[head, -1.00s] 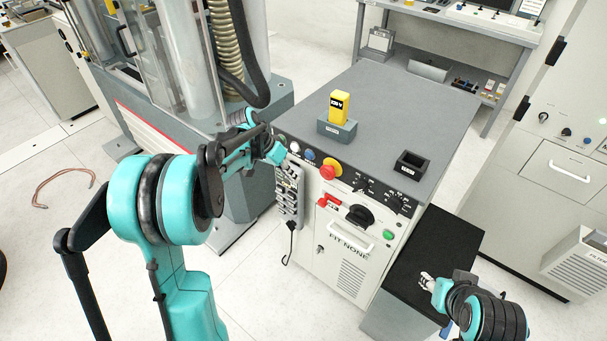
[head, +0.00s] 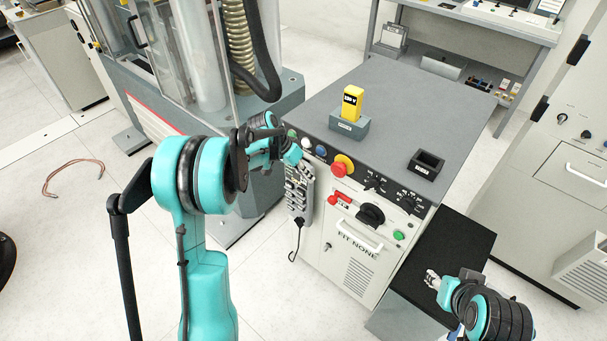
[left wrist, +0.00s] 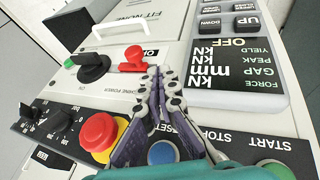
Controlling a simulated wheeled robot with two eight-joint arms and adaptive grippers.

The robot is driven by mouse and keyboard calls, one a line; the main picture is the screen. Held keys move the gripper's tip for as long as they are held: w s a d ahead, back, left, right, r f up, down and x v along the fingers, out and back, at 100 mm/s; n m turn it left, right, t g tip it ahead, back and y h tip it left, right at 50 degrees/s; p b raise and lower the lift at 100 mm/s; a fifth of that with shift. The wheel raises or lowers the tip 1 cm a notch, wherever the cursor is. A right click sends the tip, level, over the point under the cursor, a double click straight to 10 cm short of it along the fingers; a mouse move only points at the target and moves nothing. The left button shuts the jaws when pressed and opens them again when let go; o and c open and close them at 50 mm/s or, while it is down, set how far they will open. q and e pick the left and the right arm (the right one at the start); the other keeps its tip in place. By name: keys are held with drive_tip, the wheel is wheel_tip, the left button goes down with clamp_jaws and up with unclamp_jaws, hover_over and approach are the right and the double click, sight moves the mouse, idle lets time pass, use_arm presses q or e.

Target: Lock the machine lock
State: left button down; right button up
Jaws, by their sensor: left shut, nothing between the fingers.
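The red lock piece (head: 340,198) sits on the cabinet's front panel, beside the black rotary switch (head: 371,215). In the left wrist view the red lock piece (left wrist: 133,60) lies just beyond my fingertips, with the black switch (left wrist: 92,68) to its left. My left gripper (head: 301,162) is by the cabinet's upper left front corner. In the left wrist view my left gripper (left wrist: 160,78) is shut and empty, its tips close to the red piece; contact cannot be told. My right gripper (head: 431,279) is over the black side surface; its finger opening is too small to judge.
A red emergency button (head: 341,166) and a blue button (left wrist: 162,152) are near my left gripper. A hand pendant (head: 299,194) hangs at the cabinet's left edge. A yellow block (head: 352,102) and black holder (head: 427,162) stand on top. A cable (head: 72,178) lies on the floor.

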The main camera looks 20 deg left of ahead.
sight(332, 197)
use_arm(q)
drive_tip(key=d+f+b, duration=0.2)
drive_tip(key=d+f, duration=0.3)
drive_tip(key=shift+d+f, duration=0.15)
drive_tip(key=shift+f, duration=0.15)
drive_tip(key=d, duration=0.2)
drive_tip(key=s+d, duration=0.1)
drive_tip(key=d, duration=0.1)
drive_tip(key=shift+s, duration=0.2)
drive_tip(key=shift+a, duration=0.1)
drive_tip(key=shift+r, duration=0.1)
